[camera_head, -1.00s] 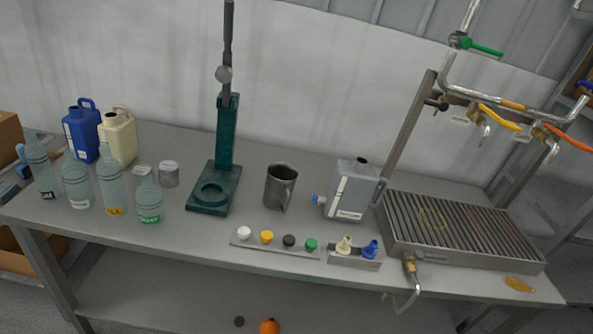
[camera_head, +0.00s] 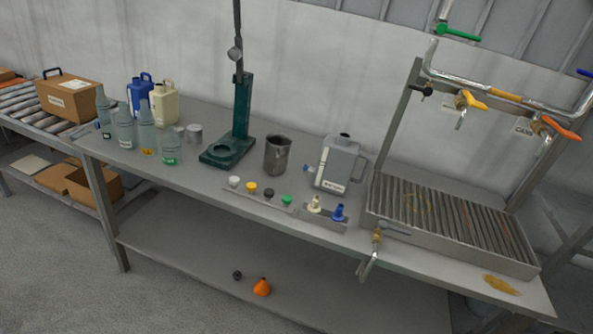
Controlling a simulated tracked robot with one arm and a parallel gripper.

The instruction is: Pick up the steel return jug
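The steel return jug (camera_head: 277,156) is a dark grey metal jug. It stands upright on the grey bench top, near the middle of the picture. It is between the green stand on its left and the grey jerrycan on its right. Its handle is hard to make out from this angle. My gripper does not show in this view, and nothing covers the jug.
The green stand (camera_head: 235,120) and the grey jerrycan (camera_head: 340,164) flank the jug. A strip of coloured caps (camera_head: 261,195) lies in front of it. Several clear bottles (camera_head: 125,130) stand at left. A slatted drain tray (camera_head: 450,225) with pipes above fills the right end.

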